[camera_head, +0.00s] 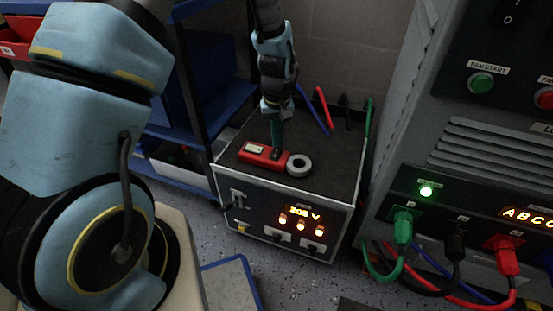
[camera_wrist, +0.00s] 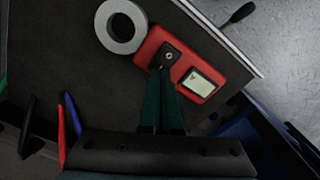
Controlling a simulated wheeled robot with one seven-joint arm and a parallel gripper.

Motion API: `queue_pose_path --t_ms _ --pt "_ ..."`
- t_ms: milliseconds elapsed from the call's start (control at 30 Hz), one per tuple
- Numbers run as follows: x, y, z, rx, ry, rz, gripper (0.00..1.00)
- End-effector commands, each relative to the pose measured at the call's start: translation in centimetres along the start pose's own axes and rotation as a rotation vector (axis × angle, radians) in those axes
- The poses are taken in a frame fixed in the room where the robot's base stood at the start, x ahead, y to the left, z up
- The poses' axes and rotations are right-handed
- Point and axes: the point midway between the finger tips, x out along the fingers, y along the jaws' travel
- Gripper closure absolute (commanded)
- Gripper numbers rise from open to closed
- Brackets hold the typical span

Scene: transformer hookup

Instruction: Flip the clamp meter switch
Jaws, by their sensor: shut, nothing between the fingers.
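The red clamp meter (camera_head: 262,155) lies flat on top of a dark box. In the wrist view the clamp meter (camera_wrist: 206,87) shows its grey ring jaw (camera_wrist: 121,27), a lit display (camera_wrist: 198,83) and a black switch plate with a small round switch (camera_wrist: 169,55). My gripper (camera_head: 276,152) points down at the meter from above. In the wrist view the green fingers of my gripper (camera_wrist: 161,72) are together, with their tips at the lower edge of the switch plate. Whether the tips touch the switch is not clear.
The dark box (camera_head: 328,179) has a front panel with a lit "208 V" readout. Blue, red, black and green leads (camera_head: 322,105) stand at its back. A grey cabinet (camera_head: 440,145) with plugged cables is at right; blue shelving (camera_head: 195,95) is at left.

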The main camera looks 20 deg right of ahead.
Motion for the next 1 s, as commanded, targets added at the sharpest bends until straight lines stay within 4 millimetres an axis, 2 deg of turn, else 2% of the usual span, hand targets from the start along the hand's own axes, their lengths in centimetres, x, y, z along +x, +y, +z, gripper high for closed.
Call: queue_pose_path --t_ms 1000 --pt "1.4 0.0 0.0 0.0 0.0 0.0 1.0"
